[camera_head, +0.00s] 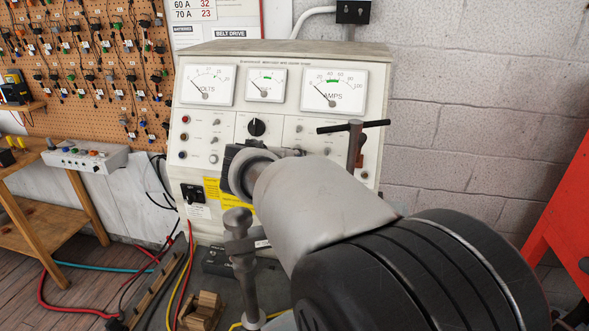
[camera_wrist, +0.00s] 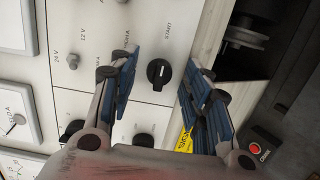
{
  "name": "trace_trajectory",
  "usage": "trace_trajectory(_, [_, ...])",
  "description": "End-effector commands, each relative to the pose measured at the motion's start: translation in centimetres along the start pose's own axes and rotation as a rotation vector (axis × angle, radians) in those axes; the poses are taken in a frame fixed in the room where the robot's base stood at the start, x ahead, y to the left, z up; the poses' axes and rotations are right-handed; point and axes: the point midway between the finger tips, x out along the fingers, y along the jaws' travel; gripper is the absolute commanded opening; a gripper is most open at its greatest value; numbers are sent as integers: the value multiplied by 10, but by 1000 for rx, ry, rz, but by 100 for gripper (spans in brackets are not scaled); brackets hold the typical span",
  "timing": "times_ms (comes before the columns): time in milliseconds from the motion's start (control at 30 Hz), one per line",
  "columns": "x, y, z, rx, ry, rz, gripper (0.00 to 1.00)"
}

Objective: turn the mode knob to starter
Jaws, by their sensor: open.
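In the wrist view a black knob (camera_wrist: 159,73) on the cream panel shows between my two fingers, apart from both. Printed words beside it include START (camera_wrist: 168,40) and one partly hidden word ending in RNA, which suggests it is the mode knob. A pale line marks its face; I cannot tell exactly which word it points to. My gripper (camera_wrist: 160,85) is open and empty, with a blue-padded finger on either side of the knob. In the head view my arm and gripper (camera_head: 240,172) cover this part of the test bench (camera_head: 372,125).
Other black knobs (camera_wrist: 143,143) and a toggle switch (camera_wrist: 73,61) are close by on the panel. A T-handled post (camera_head: 355,140) and a clamp post (camera_head: 240,250) stand near my arm. A red button box (camera_wrist: 258,146) is at lower right.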

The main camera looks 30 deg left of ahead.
Motion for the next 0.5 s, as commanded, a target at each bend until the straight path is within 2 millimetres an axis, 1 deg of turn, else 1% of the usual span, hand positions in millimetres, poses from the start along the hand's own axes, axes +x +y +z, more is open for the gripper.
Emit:
trace_trajectory(133, [-2, 0, 0, 0, 1, 1, 44])
trace_trajectory(233, [-10, 1, 0, 0, 1, 1, 44])
trace_trajectory(500, [-51, 1, -1, -1, 2, 1, 44])
